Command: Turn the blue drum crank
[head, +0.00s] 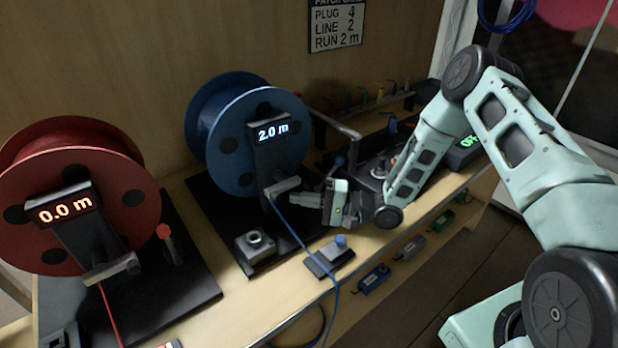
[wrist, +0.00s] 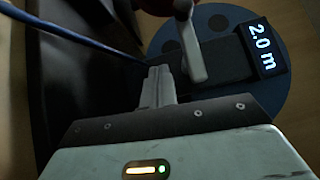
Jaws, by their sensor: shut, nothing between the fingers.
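The blue drum (head: 250,165) stands on a dark base, with a lit "2.0 m" display (head: 272,132) on its front. A dark crank arm (head: 267,163) runs down from the display to a light grey crank handle (head: 284,187) that sticks out from its lower end. The wrist view also shows the handle (wrist: 191,50) and the display (wrist: 262,48). My gripper (head: 296,198) is shut and empty, just right of and below the handle. In the wrist view its fingertips (wrist: 160,72) lie close beside the handle; I cannot tell whether they touch.
A blue cable (head: 310,235) hangs down past my fingers to the bench front. A red drum (head: 70,185) reading "0.0 m" stands at left. A small plate with a blue knob (head: 341,240) and a grey box (head: 256,243) sit below my gripper. More equipment lies behind my arm.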

